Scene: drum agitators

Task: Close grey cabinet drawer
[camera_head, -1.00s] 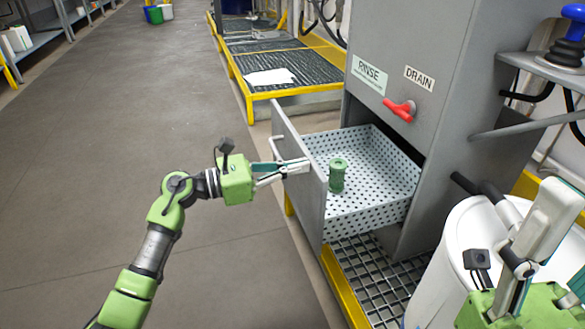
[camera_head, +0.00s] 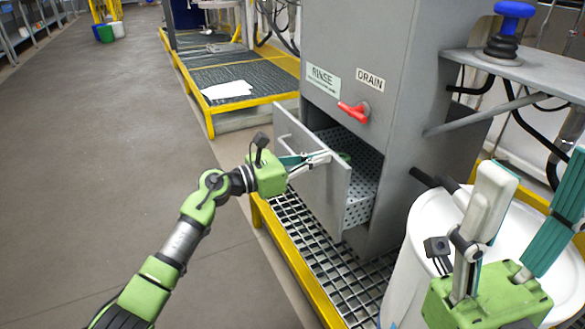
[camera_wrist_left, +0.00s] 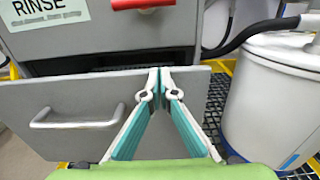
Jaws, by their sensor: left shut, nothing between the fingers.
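The grey cabinet (camera_head: 385,65) has a drawer whose flat grey front (camera_head: 318,192) stands partly out from the body. The drawer's perforated inner tray (camera_head: 364,170) shows behind the front. My right gripper (camera_head: 538,180) is open at lower right.
A red drain lever (camera_head: 354,112) sticks out above the drawer. A white drum (camera_head: 412,232) stands at the right, below a shelf with a blue-topped knob (camera_head: 515,10). Metal grating with a yellow edge (camera_head: 297,262) lies beneath. The floor (camera_head: 110,150) at left is open.

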